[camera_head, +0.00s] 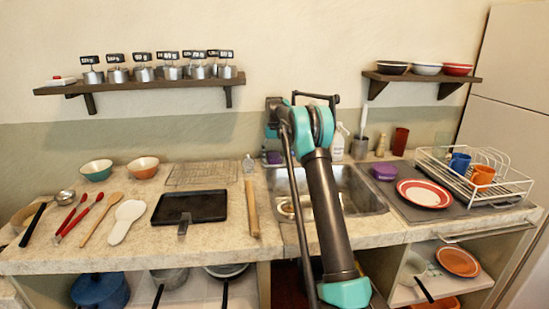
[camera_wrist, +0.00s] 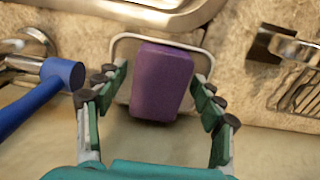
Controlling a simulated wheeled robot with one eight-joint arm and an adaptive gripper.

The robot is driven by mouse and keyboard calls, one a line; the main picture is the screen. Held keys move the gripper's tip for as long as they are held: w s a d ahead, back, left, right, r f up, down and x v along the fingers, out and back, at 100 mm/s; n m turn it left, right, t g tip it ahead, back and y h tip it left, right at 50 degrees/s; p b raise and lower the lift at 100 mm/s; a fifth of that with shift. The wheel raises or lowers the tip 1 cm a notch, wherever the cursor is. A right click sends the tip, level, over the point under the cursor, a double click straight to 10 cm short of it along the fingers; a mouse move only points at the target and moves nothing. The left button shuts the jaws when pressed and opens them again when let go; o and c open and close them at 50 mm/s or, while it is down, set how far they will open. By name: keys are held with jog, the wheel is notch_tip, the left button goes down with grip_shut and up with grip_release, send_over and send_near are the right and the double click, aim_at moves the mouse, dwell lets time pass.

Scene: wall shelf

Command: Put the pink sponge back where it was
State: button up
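I see no clearly pink sponge. A purple, block-shaped sponge (camera_wrist: 162,82) lies in a shallow pale tray (camera_wrist: 124,46) in the wrist view. In the head view a small purple patch (camera_head: 273,157), seemingly the same sponge, shows behind the sink, left of my arm. My gripper (camera_wrist: 161,76) is open over the tray, one finger on each side of the sponge, with visible gaps between. In the head view my gripper is mostly hidden by my arm.
The metal sink (camera_head: 362,190) lies in front of the tray. A blue-ended handle (camera_wrist: 62,74) is close to my left finger. A wall shelf (camera_head: 150,85) hangs above left.

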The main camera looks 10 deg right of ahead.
aim_at(275, 156)
notch_tip(275, 156, up, 12)
jog(key=shift+r, duration=0.15)
dwell(0.7)
